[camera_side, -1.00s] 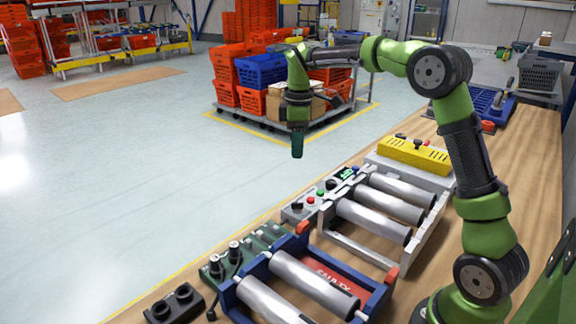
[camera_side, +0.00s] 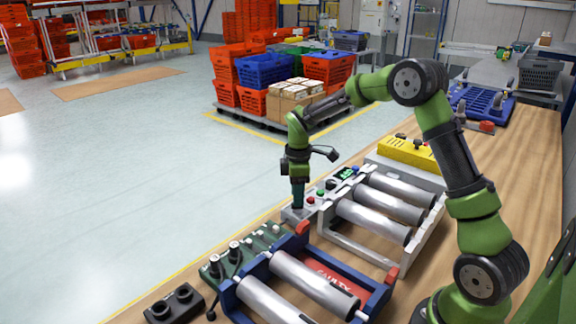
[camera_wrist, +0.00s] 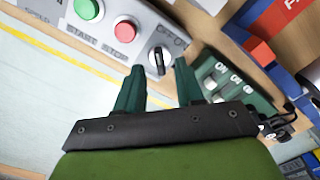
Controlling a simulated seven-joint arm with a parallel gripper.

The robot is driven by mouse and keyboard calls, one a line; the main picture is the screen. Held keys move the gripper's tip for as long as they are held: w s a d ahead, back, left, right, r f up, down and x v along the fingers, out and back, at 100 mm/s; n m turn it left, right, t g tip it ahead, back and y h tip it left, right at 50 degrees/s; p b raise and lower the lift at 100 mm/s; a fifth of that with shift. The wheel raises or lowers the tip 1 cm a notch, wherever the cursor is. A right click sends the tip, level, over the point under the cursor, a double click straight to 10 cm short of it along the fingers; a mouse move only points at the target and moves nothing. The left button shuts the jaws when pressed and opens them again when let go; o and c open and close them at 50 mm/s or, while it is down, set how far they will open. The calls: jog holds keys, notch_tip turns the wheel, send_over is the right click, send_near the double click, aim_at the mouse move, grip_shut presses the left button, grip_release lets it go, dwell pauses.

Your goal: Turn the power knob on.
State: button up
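The power knob (camera_wrist: 159,58) is a black rotary switch with a pale pointer line on a grey control panel (camera_wrist: 120,17). It shows in the wrist view, with "OFF" lettering near it. My gripper (camera_wrist: 156,75) has its two dark green fingers apart with nothing between them. The fingertips lie on either side of the knob in the picture; whether they touch it I cannot tell. In the side view my gripper (camera_side: 297,203) points down at the near end of the grey panel (camera_side: 318,195) and hides the knob.
A red STOP button (camera_wrist: 128,30) and a green START button (camera_wrist: 89,8) sit beside the knob. A green switch board (camera_wrist: 222,78) lies close on the other side. Metal rollers (camera_side: 373,221) stand right of the panel, and a blue frame (camera_side: 296,243) in front.

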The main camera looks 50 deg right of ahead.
jog(key=shift+f, duration=1.05)
grip_shut()
